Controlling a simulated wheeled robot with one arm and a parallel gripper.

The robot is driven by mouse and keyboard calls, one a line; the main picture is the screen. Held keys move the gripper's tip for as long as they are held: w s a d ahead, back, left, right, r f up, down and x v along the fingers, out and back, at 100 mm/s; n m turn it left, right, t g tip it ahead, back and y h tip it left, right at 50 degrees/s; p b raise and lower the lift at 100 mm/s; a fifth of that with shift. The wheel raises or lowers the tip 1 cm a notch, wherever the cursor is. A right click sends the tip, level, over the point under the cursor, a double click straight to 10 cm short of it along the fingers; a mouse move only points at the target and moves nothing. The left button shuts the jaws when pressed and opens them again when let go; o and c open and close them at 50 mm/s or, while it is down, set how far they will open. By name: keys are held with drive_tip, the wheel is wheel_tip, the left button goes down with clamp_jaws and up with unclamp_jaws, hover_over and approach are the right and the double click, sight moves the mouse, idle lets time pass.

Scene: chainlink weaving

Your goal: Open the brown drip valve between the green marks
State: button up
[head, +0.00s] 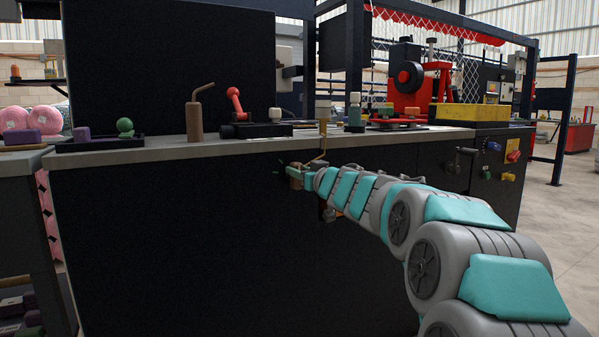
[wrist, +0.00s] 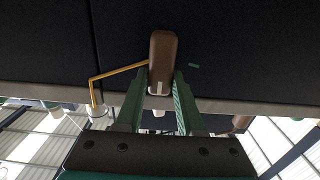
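The brown drip valve (wrist: 163,58) is on the dark front of the bench, with its rounded brown handle between my gripper's two green fingers in the wrist view. The fingertips of my gripper (wrist: 162,84) lie against both sides of the handle, with no clear gap. In the head view the brown valve (head: 295,183) is just beyond my gripper (head: 306,180), below the worktop edge. One small green mark (wrist: 193,66) shows right of the handle in the wrist view.
A thin yellow pipe (wrist: 118,71) runs from the valve to the left in the wrist view. The grey worktop (head: 165,152) juts above the valve, with bottles and a red machine (head: 405,77) on it. Coloured knobs (head: 513,156) are at the right.

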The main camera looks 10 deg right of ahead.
clamp_jaws()
drive_tip(key=shift+r+n, duration=0.1)
drive_tip(key=shift+n, duration=0.2)
drive_tip(key=n, duration=0.3)
drive_tip(key=a+n, duration=0.1)
drive_tip(key=n, duration=0.3)
drive_tip(key=f+n, duration=0.1)
drive_tip(key=n, duration=0.3)
drive_tip(key=shift+s+a, duration=0.2)
drive_tip(key=shift+a, duration=0.05)
idle(0.7)
drive_tip(key=o, duration=0.5)
unclamp_jaws()
